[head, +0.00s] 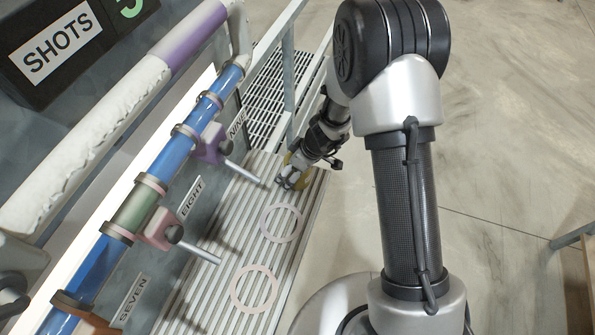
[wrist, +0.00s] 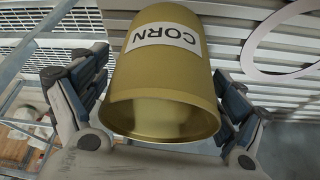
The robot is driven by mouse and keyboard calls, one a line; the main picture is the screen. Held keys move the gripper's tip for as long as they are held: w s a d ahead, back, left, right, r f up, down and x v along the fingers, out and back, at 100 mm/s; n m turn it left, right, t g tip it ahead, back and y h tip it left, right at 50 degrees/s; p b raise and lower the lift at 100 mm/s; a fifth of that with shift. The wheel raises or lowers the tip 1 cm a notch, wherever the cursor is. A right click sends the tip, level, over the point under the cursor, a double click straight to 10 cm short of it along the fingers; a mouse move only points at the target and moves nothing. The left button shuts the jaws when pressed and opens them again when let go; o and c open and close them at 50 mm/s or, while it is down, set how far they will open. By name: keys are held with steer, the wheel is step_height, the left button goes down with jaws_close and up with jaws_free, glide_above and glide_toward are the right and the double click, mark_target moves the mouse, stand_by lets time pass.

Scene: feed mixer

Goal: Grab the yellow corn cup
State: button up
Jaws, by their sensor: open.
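The yellow corn cup (wrist: 162,85) fills the middle of the wrist view, its open rim toward the camera and its white CORN label upside down. My gripper (wrist: 160,110) is open, with one finger on each side of the cup. The left finger stands a little apart from the cup; the right finger is close to its wall, and I cannot tell if they touch. In the head view my gripper (head: 287,178) is over the ribbed ledge, and only a yellow part of the cup (head: 302,172) shows behind it.
The ribbed ledge (head: 215,275) carries two pale rings, a nearer one (head: 254,289) and a farther one (head: 283,223). Pipes with handles marked SEVEN, EIGHT and NINE (head: 237,125) line the left. A metal railing (head: 288,75) stands behind. Open floor (head: 500,150) lies right.

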steer(key=shift+c, duration=0.5)
steer(key=c, duration=1.1)
